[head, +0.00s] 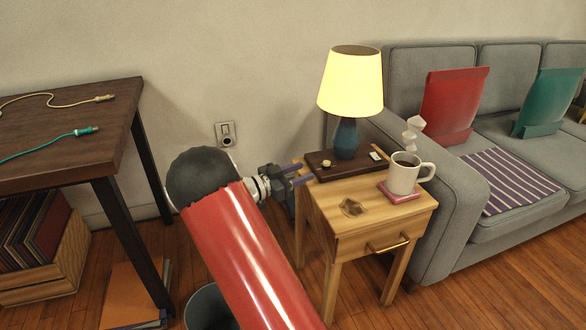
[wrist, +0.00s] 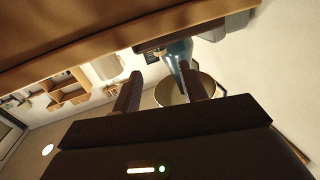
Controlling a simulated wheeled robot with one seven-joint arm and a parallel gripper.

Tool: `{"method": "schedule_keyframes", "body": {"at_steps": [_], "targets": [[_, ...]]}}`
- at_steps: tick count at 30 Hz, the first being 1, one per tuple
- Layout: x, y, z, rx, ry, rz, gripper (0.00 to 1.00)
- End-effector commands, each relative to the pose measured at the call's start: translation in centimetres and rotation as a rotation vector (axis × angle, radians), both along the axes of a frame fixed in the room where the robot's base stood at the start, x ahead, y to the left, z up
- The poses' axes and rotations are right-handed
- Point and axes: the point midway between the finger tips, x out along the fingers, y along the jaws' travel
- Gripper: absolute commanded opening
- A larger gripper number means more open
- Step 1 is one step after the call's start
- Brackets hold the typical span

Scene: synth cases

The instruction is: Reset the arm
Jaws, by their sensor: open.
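My gripper (head: 299,174) is at the end of my red arm, at the left edge of the small wooden side table (head: 335,225) in the head view. Its two fingers are apart with nothing between them; in the wrist view the open gripper (wrist: 165,95) shows both dark fingers. The lamp (head: 350,90), with a lit yellow shade and blue base, stands on a dark tray (head: 322,172) just beyond the fingers. In the wrist view the lamp's blue base (wrist: 178,50) appears behind the fingers. Whether the fingers touch the tray or table is unclear.
A white mug (head: 403,175) sits on a pink coaster (head: 399,195) at the table's right. A grey sofa (head: 437,210) stands to the right. A dark desk (head: 60,150) with cables and a wooden record crate (head: 60,275) are at left. A wall outlet (head: 225,133) is behind my arm.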

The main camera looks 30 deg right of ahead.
Motion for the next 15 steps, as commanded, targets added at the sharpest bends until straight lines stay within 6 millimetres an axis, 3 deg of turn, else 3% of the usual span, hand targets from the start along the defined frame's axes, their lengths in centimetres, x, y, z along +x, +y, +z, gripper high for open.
{"method": "schedule_keyframes", "body": {"at_steps": [9, 15], "targets": [[0.4, 0.0, 0.5, 0.021, -0.016, 0.037, 0.43], [3.9, 1.8, 4.0, 0.206, -0.119, 0.359, 0.43]]}}
